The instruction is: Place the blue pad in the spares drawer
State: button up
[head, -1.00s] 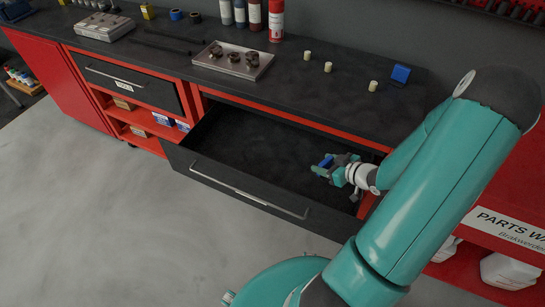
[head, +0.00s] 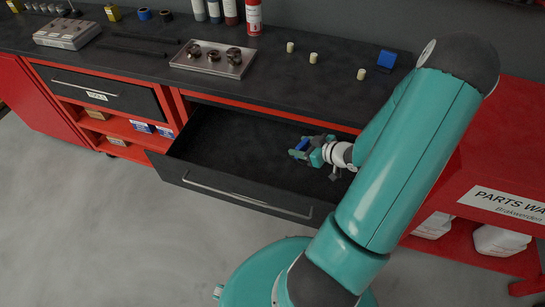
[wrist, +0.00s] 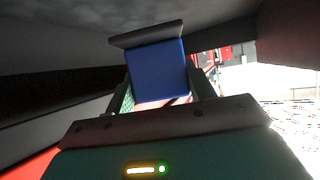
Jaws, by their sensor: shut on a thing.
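My gripper (head: 302,149) is shut on the blue pad (head: 300,147). In the head view it is over the right part of the open drawer (head: 222,148), which looks dark and empty inside. I cannot tell from the head view how far the pad is above the drawer floor. In the wrist view the blue pad (wrist: 157,71) sits between the fingers, with a grey plate along its far edge. A second blue block (head: 386,60) stands on the bench top at the right. No label shows on the open drawer.
The black bench top (head: 270,85) holds a metal tray with dark parts (head: 212,58) and several small pale cylinders. A closed drawer with a label (head: 97,90) is at the left. A red parts washer (head: 505,150) stands at the right.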

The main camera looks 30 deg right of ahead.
notch_tip(320, 180, down, 10)
jog(key=shift+r, duration=0.1)
dwell(0.4)
jog(key=o, duration=1)
jog(key=shift+f, duration=0.2)
jog(key=shift+r, duration=0.2)
jog(key=v, duration=0.7)
jog(key=shift+s+d, duration=0.1)
jog(key=shift+s, duration=0.2)
